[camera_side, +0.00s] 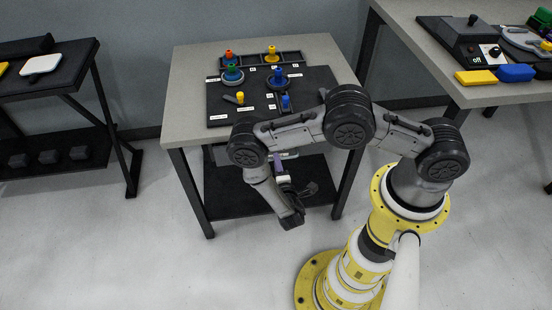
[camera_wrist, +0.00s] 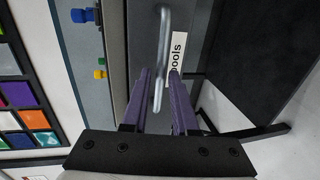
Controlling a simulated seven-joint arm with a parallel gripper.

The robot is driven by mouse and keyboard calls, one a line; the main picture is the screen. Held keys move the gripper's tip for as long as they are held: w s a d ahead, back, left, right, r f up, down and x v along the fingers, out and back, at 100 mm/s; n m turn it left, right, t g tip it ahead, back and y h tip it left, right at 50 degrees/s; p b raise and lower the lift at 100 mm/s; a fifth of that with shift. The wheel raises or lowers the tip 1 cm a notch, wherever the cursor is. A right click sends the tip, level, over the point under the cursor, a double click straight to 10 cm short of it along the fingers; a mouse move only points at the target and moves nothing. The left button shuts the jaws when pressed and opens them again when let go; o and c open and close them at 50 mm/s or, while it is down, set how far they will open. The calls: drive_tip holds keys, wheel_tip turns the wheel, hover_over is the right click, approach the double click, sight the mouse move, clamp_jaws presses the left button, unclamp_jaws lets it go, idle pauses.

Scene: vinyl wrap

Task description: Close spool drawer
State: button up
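The drawer front (camera_wrist: 141,35) is grey, with a metal bar handle (camera_wrist: 164,40) and a white label (camera_wrist: 176,58) on which "ools" can be read. My gripper (camera_wrist: 160,74) has two purple fingers, held apart. In the wrist view the handle's lower end lies between the fingertips, with a gap visible; contact cannot be told. In the side view my gripper (camera_side: 278,164) is low in front of the work table (camera_side: 190,95), below its top. My arm hides much of the drawer area there, so how far the drawer stands out is unclear.
The table holds a black mat (camera_side: 222,110) with several coloured knobs and a black tray. A black lower shelf (camera_side: 232,195) lies beneath. A dark side table (camera_side: 70,75) stands left, and another table (camera_side: 495,95) with tools stands right. Open floor lies in front.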

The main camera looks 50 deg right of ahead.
drive_tip(key=shift+x, duration=1.25)
clamp_jaws()
idle(0.6)
